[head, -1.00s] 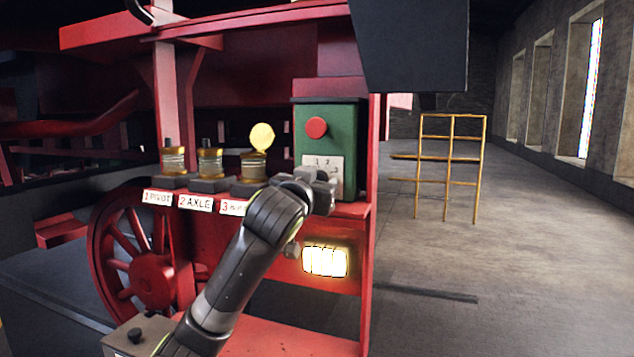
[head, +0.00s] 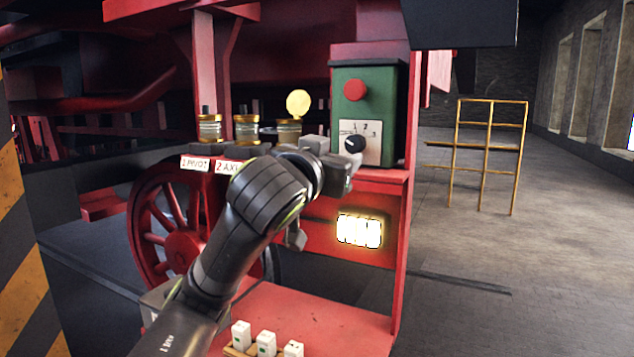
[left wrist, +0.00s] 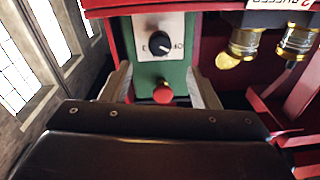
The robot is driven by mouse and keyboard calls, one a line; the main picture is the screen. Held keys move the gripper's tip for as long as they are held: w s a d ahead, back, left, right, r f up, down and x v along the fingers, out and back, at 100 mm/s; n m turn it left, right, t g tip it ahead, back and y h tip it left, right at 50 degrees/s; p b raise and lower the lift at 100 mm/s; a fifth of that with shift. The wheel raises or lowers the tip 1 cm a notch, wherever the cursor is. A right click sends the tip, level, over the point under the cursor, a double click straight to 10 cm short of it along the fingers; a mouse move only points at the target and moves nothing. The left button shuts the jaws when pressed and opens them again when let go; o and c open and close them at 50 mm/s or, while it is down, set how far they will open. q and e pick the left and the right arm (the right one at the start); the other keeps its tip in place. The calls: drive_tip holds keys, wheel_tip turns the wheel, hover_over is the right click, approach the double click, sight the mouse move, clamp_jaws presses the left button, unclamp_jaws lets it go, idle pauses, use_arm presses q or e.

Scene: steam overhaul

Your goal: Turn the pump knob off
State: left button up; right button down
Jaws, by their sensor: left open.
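The pump box is a green box (head: 390,120) on a red ledge, with a red button (head: 355,90) on its front. Below the button is a white dial plate with numbers and a black round knob (head: 355,144). My left gripper (head: 332,160) is just in front of the dial, to the left of and below the knob. In the left wrist view the picture is upside down: the knob (left wrist: 159,43) and red button (left wrist: 162,94) lie between the open, empty fingers (left wrist: 160,70). The knob's exact pointer direction is hard to read. My right gripper is out of view.
Brass-topped oil cups (head: 246,127) with number labels stand left of the green box. A lit lamp panel (head: 359,231) is below the ledge. Small white blocks (head: 266,342) lie on the lower red shelf. A yellow rail frame (head: 488,155) stands on open floor at right.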

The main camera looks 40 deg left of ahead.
use_arm(q)
drive_tip(key=b+v, duration=0.1)
drive_tip(key=v, duration=0.5)
